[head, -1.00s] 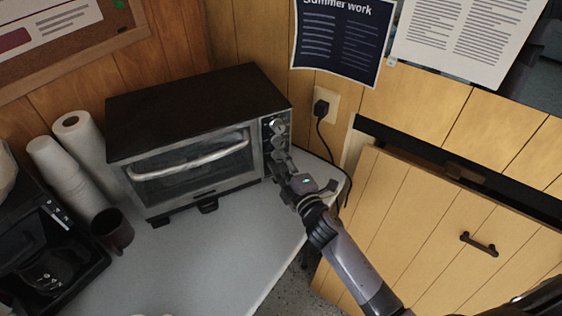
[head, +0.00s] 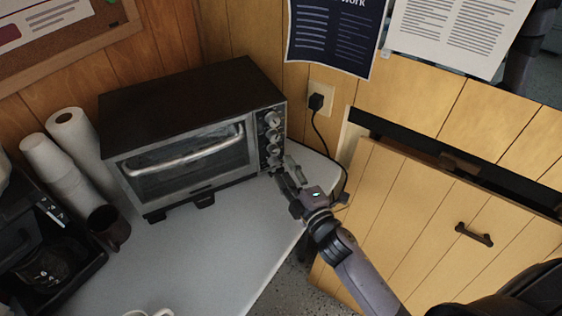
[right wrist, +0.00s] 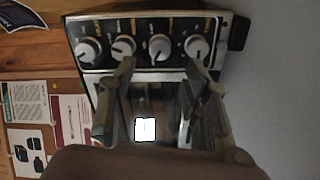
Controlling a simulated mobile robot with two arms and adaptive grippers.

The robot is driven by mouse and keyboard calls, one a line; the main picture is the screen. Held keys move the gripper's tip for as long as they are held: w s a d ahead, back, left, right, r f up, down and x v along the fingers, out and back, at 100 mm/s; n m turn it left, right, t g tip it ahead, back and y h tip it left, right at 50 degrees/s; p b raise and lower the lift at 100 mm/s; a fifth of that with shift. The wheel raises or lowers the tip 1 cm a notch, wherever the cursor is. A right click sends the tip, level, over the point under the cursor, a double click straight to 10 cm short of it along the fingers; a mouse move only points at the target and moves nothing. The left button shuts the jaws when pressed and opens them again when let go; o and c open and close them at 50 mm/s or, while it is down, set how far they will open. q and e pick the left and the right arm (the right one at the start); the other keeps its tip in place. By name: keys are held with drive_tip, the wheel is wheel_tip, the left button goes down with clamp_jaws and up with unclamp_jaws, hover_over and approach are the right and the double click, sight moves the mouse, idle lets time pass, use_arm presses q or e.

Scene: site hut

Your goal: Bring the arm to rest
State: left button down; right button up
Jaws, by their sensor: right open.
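My right gripper (head: 284,174) is at the right front corner of the toaster oven (head: 185,105), just below its column of knobs. In the right wrist view the right gripper (right wrist: 160,80) has its two fingers spread apart with nothing between them. The oven's control panel with several round knobs (right wrist: 122,47) lies just beyond the fingertips. I cannot tell whether the fingers touch the oven. The oven door is shut, with a metal bar handle (head: 186,152) across it. My left gripper is not in view.
A coffee maker (head: 35,240), a dark mug (head: 108,226), stacked cups (head: 62,170) and a paper roll (head: 84,150) stand left of the oven. A wooden door (head: 425,215) and a power cord (head: 318,128) are on the right.

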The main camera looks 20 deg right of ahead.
drive_tip(key=shift+s+d, duration=0.15)
drive_tip(key=shift+s, duration=0.6)
